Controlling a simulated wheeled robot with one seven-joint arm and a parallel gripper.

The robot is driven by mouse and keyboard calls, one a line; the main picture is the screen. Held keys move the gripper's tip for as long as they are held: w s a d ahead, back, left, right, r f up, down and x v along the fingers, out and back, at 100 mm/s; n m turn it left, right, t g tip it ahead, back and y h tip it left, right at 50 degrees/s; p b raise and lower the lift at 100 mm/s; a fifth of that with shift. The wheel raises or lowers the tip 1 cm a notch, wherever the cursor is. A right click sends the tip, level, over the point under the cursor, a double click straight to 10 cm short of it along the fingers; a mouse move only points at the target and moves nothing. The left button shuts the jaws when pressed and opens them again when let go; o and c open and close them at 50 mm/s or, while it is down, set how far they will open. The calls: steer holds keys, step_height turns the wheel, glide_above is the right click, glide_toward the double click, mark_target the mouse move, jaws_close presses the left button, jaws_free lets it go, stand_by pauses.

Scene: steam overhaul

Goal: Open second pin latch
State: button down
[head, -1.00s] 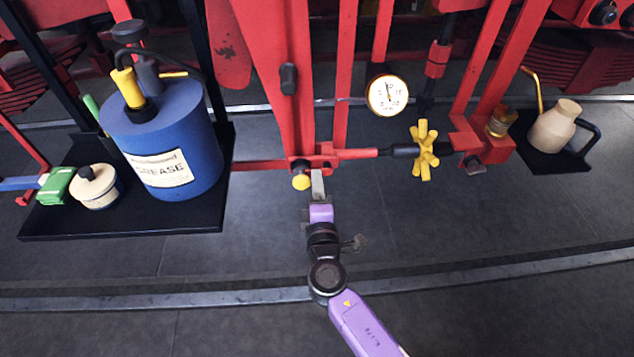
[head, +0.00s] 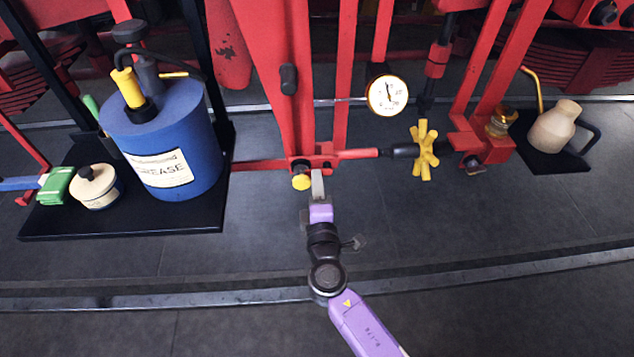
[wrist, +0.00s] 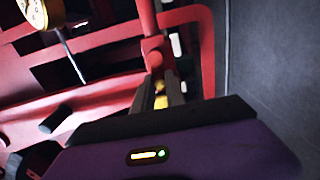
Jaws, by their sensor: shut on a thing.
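The pin latch is on a red bracket (head: 312,163) at the foot of a red upright post, in the middle of the head view. A round yellow knob (head: 301,181) shows on the bracket's near side, just left of my fingers. My gripper (head: 318,176) reaches up to the bracket from below. In the wrist view my gripper (wrist: 160,90) has its two dark fingers closed around a small yellow part (wrist: 161,102), which looks like the latch's knob or pin. Most of that part is hidden between the fingers, and I cannot tell whether the pin is drawn out.
A blue grease drum (head: 165,140) and a lidded cream pot (head: 95,186) stand on a black shelf at left. A yellow handwheel (head: 424,150), a dial gauge (head: 388,95) and a beige oil can (head: 555,127) are at right. The floor below is clear.

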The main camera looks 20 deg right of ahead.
steer(key=shift+f, duration=0.2)
steer(key=shift+d+f+b, duration=0.1)
steer(key=shift+f+b, duration=0.3)
steer(key=shift+b, duration=0.3)
steer(key=shift+s+d+f+b, duration=0.15)
steer(key=shift+d+f+b, duration=0.2)
steer(key=shift+b, duration=0.2)
steer(key=shift+f, duration=0.1)
